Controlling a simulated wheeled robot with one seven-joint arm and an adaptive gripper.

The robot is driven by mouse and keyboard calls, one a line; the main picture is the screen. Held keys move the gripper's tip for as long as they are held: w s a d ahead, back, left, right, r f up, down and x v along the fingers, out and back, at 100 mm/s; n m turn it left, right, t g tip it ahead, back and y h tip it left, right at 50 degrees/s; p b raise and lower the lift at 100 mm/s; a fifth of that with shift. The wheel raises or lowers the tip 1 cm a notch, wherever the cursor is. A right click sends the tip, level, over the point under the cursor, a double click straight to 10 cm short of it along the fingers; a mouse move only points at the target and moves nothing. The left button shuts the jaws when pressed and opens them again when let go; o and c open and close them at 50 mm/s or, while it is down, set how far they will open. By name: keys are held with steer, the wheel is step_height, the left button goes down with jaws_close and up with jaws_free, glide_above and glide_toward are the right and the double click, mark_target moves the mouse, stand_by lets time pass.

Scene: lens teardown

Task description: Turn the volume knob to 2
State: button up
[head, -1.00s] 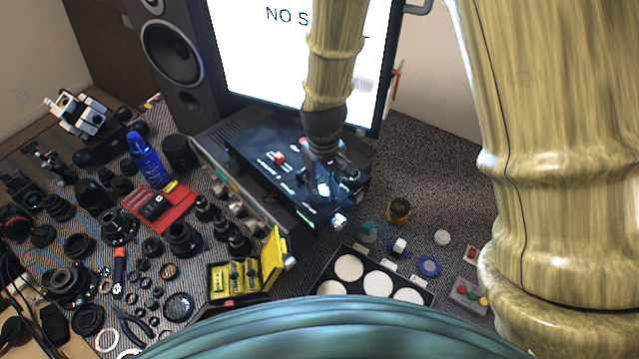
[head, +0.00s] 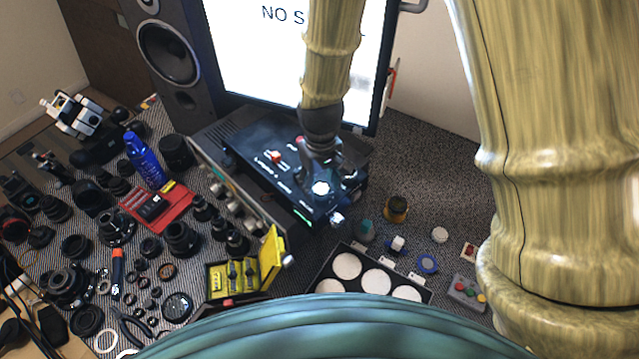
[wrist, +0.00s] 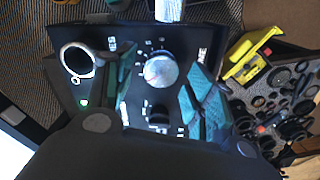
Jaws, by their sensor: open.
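A black control box (head: 262,150) lies in front of the screen, with my gripper (head: 324,165) over its right end. In the wrist view a round silver knob (wrist: 160,70) with a ring of printed marks sits between the open teal fingers of my gripper (wrist: 163,88). The fingers stand on either side of it; I cannot tell whether they touch it. A faint reddish mark shows on the knob, but the number it points to is not readable. A partly cut-off label ending in "ME" (wrist: 203,56) is beside it. A smaller dark knob (wrist: 158,115) sits just below.
A metal ring fitting (wrist: 77,58) stands on the panel beside the left finger. A yellow open case (head: 245,270), a tray with white discs (head: 325,285) and many lens parts crowd the table. The screen (head: 280,60) and speaker (head: 168,52) stand behind.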

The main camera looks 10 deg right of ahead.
mark_target(321, 188)
step_height(321, 188, up, 12)
steer(key=shift+f, duration=0.15)
stand_by(0.5)
stand_by(0.4)
